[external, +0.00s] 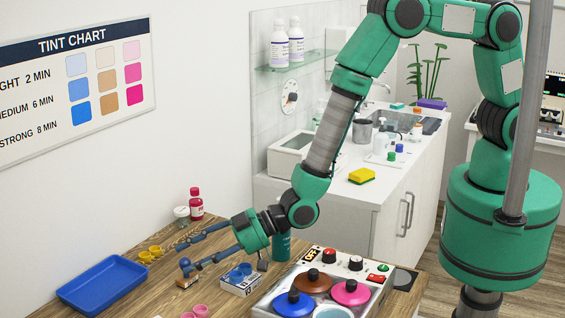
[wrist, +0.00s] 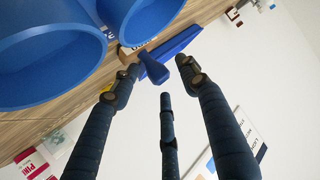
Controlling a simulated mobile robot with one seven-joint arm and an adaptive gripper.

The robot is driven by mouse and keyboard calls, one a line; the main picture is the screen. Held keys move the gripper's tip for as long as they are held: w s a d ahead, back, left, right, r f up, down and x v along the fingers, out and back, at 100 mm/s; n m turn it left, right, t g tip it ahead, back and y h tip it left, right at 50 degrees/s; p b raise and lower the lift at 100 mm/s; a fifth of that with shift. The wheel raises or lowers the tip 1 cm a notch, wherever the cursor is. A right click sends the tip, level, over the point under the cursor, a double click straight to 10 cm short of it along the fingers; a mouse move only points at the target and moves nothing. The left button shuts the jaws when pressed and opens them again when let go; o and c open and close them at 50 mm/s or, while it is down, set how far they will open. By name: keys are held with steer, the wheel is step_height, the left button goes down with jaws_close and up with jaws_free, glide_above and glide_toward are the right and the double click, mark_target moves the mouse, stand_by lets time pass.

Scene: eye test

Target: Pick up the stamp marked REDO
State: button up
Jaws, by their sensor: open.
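A small stamp (external: 186,268) with a dark blue knob and a wooden base stands on the wooden table, right of the blue tray. In the wrist view the stamp's blue handle (wrist: 152,68) shows between the left and right fingertips, beyond them. Its marking cannot be read, so I cannot tell if it says REDO. My gripper (external: 188,256) has dark blue fingers spread apart, low over the table; one fingertip is close beside the stamp. In the wrist view my gripper (wrist: 158,75) is open with nothing held; whether a finger touches the stamp is unclear.
A pot warmer (external: 262,305) stands at right. A red bottle (external: 196,205) stands at the back.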

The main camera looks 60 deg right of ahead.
mark_target(195, 275)
stand_by(0.4)
jaws_close()
steer(key=shift+r, duration=0.15)
step_height(195, 275, up, 10)
stand_by(0.7)
stand_by(0.5)
